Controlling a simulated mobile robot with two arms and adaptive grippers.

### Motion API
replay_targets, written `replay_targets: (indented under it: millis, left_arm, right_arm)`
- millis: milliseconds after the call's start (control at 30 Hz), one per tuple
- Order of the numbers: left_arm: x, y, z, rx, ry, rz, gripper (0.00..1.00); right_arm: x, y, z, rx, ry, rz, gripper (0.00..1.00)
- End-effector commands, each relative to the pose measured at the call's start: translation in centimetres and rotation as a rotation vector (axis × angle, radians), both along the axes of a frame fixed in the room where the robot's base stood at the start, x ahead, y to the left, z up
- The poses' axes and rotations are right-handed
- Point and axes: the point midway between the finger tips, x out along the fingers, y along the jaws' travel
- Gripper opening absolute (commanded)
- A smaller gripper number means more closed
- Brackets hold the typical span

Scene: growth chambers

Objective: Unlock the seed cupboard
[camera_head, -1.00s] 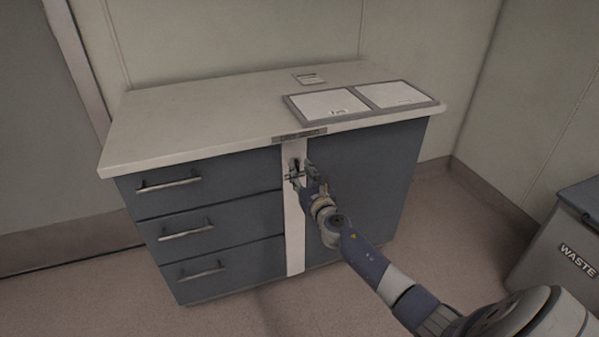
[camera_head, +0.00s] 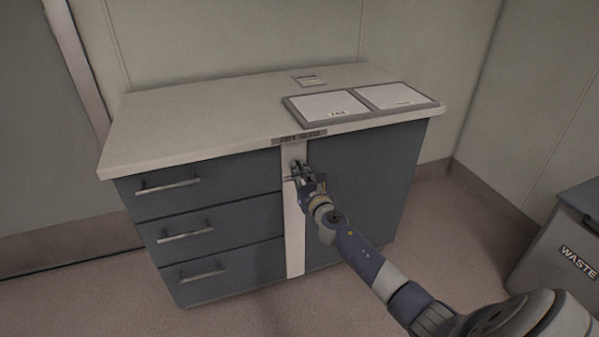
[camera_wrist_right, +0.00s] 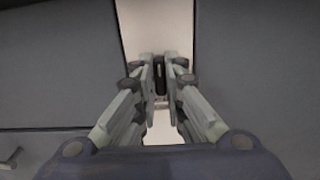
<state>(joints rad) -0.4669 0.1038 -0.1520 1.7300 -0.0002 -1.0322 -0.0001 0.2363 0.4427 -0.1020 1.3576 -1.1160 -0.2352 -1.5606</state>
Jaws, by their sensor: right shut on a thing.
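The seed cupboard (camera_head: 362,190) is the blue-grey door on the right of the cabinet, and it is closed. A pale vertical strip (camera_head: 294,235) runs beside it; it also shows in the right wrist view (camera_wrist_right: 157,25). My right gripper (camera_head: 298,170) is at the upper part of this strip, just below the worktop label. In the right wrist view my right gripper (camera_wrist_right: 161,85) is shut on a small dark thing (camera_wrist_right: 160,75) in front of the strip. The fingers hide most of it, so I cannot tell whether it is a key or a knob. My left gripper is not in view.
Three drawers with bar handles (camera_head: 187,233) are closed at the left. The pale worktop (camera_head: 200,115) carries a two-panel tray (camera_head: 290,103) and a small card (camera_head: 308,80). A waste bin (camera_head: 560,245) stands at the right. The floor in front is clear.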

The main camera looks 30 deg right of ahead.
Motion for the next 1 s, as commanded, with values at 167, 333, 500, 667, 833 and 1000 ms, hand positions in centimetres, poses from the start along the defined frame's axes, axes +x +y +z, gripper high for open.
replay_targets:
  millis: [167,333,500,667,833,1000]
  left_arm:
    - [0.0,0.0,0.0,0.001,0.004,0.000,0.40]
    - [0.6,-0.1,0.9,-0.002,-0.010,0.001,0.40]
    - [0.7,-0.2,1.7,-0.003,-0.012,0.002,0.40]
    - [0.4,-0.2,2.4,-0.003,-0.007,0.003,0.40]
    - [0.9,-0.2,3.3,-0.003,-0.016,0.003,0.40]
    - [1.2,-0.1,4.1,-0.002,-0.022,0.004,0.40]
  right_arm:
    - [0.0,0.0,-0.1,0.054,-0.013,0.000,0.00]
    - [0.0,0.0,-0.1,0.161,-0.039,0.000,0.00]
    - [0.0,-0.1,-0.1,0.308,-0.074,0.000,0.00]
    - [0.0,-0.1,-0.2,0.457,-0.110,0.001,0.00]
    - [-0.1,-0.2,-0.2,0.614,-0.148,0.000,0.00]
    - [-0.1,-0.2,-0.2,0.772,-0.186,-0.001,0.00]
